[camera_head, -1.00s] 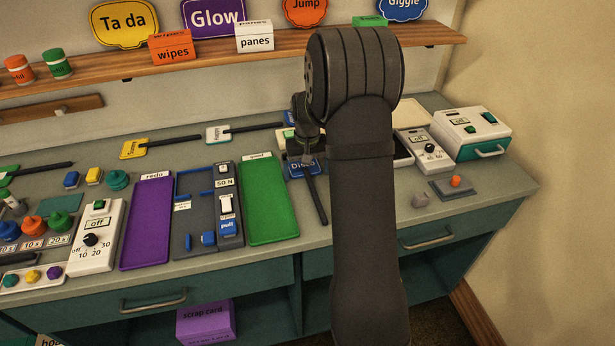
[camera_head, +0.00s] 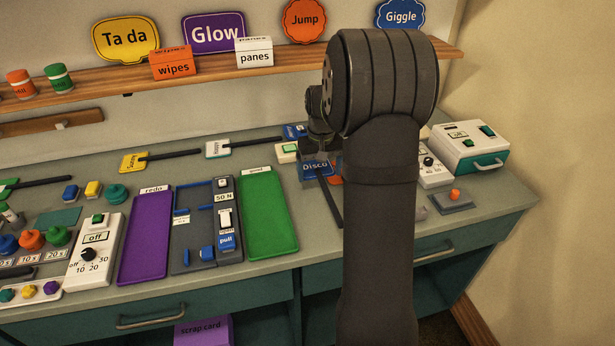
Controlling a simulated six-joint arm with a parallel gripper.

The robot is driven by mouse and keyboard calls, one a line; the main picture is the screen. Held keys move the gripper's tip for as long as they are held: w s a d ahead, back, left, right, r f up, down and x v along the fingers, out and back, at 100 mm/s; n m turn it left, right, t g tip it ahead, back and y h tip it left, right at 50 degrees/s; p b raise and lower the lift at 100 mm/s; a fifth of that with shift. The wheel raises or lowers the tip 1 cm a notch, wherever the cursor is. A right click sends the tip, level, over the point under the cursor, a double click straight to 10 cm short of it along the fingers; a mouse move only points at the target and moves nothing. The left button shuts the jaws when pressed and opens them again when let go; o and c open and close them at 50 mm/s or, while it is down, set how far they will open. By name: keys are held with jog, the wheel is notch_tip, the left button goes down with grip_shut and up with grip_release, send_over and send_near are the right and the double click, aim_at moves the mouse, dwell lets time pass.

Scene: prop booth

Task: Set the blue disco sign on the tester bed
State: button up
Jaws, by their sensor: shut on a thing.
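The blue Disco sign (camera_head: 314,168) is in my gripper (camera_head: 319,153), to the right of the green tray. Its dark stick (camera_head: 333,203) points toward the front of the bench. My gripper is shut on the sign; the fingertips are small and partly hidden by my wrist. The sign looks raised a little above the bench top. The tester (camera_head: 186,247), a dark grey bed with blue clamps and a column marked "50 N" and "pull", lies left of the green tray. Its bed is empty of signs.
The green tray (camera_head: 270,240) lies between my gripper and the tester; the purple "redo" tray (camera_head: 146,250) is beyond it. A white box with a green button (camera_head: 287,152) and another blue sign (camera_head: 295,131) stand behind the gripper. My arm hides part of the bench at right.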

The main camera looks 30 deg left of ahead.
jog(key=d+r, duration=0.4)
jog(key=d, duration=0.3)
jog(key=s+a, duration=0.4)
jog(key=a, duration=0.6)
jog(key=s+a, duration=0.4)
jog(key=a, duration=0.6)
jog(key=shift+s+a+f, duration=0.8)
jog(key=shift+s+a, duration=1.5)
jog(key=shift+s, duration=0.25)
jog(key=shift+s+a+f, duration=0.8)
jog(key=shift+s+a, duration=1.5)
jog(key=shift+s, duration=0.3)
jog(key=shift+s+a+f, duration=0.8)
jog(key=shift+s+a, duration=1.5)
jog(key=shift+s, duration=0.25)
jog(key=shift+f, duration=0.35)
jog(key=shift+f, duration=0.75)
jog(key=shift+d+f, duration=0.1)
jog(key=shift+f, duration=0.3)
jog(key=o, duration=0.8)
